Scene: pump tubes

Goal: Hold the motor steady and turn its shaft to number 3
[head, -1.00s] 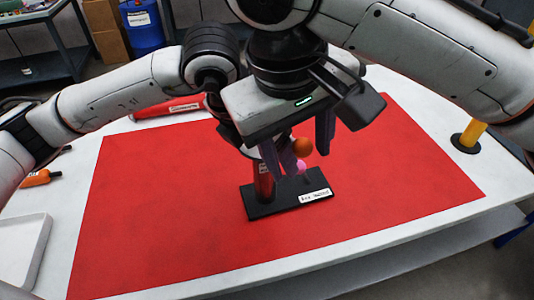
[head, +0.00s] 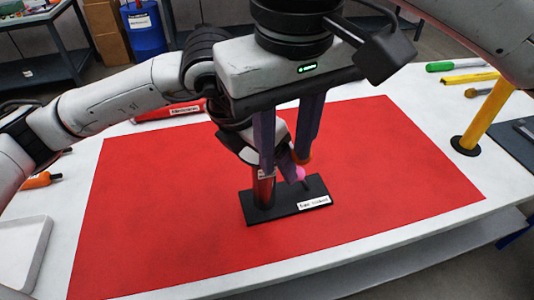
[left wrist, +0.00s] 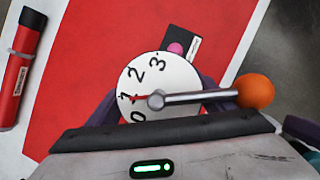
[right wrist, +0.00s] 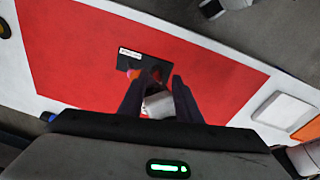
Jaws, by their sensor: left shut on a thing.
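The red motor (head: 264,190) stands upright on a black base (head: 290,207) with a white label. In the left wrist view its white dial (left wrist: 175,75) carries 0, 1, 2 and 3, and the red pointer (left wrist: 140,98) is at 1. A metal crank with an orange ball (left wrist: 255,91) extends right from the dial's centre. My left gripper (left wrist: 160,105) is shut on the motor, its fingers partly hidden behind the dial. My right gripper (head: 284,165) points down over the motor with its fingers apart. The orange ball (head: 301,158) is partly hidden at its far finger, contact unclear.
The red mat (head: 150,210) is mostly clear. A yellow post (head: 484,115) stands at the right, a white tray (head: 22,245) lies at the left, and a red cylinder (left wrist: 18,70) lies beyond the mat.

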